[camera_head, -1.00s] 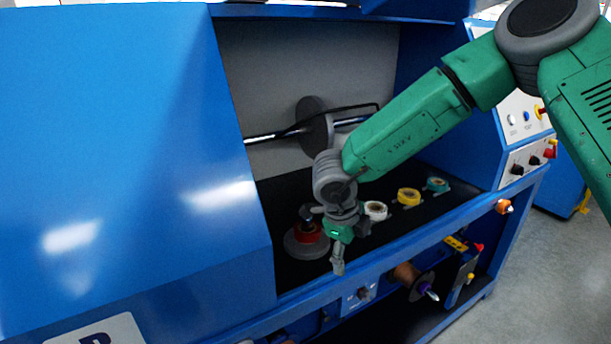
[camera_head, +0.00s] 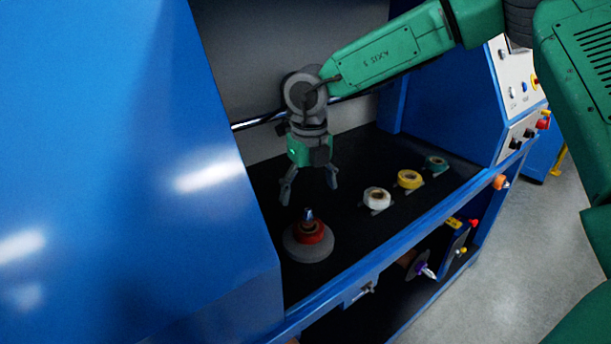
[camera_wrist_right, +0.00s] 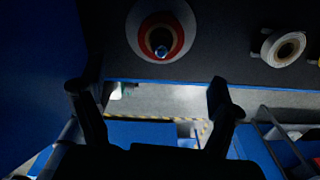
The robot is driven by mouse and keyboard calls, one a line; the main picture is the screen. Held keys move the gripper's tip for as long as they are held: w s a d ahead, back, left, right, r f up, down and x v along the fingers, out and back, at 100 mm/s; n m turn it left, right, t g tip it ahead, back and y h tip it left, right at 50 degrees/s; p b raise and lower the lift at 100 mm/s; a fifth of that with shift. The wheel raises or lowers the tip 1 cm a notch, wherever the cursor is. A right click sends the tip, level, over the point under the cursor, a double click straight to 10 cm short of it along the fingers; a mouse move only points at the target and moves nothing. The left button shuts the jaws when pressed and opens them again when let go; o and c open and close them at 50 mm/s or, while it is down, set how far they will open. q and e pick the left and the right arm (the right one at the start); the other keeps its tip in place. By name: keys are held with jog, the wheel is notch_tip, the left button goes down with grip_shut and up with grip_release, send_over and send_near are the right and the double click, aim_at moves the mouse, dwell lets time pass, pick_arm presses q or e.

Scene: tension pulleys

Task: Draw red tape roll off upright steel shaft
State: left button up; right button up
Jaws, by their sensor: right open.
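The red tape roll (camera_head: 311,232) sits around the upright steel shaft (camera_head: 309,214), above a grey round base (camera_head: 308,250) on the black shelf. My right gripper (camera_head: 308,192) is open and empty, pointing down above and a little behind the roll, not touching it. In the right wrist view the red roll (camera_wrist_right: 162,36) and the shaft tip (camera_wrist_right: 161,51) show at the top, beyond the open fingers (camera_wrist_right: 148,90). My left gripper is in neither view.
A white roll (camera_head: 376,197), a yellow roll (camera_head: 409,179) and a teal roll (camera_head: 436,163) stand in a row to the right. A blue machine housing (camera_head: 130,190) is close on the left. A horizontal steel bar (camera_head: 250,123) runs behind my gripper.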

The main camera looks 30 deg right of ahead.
aim_at(308, 209)
jog(key=f, duration=0.9)
jog(key=shift+w+d+f, duration=0.15)
jog(key=shift+d+f, duration=0.05)
jog(key=shift+f, duration=0.1)
jog(key=shift+w+a+f, duration=0.1)
jog(key=shift+f, duration=0.6)
jog(key=c, duration=1.4)
jog(key=shift+r+p, duration=1.8)
jog(key=shift+p, duration=0.05)
jog(key=shift+p, duration=0.35)
jog(key=shift+r, duration=0.15)
jog(key=shift+r+p, duration=1.65)
jog(key=shift+p, duration=0.3)
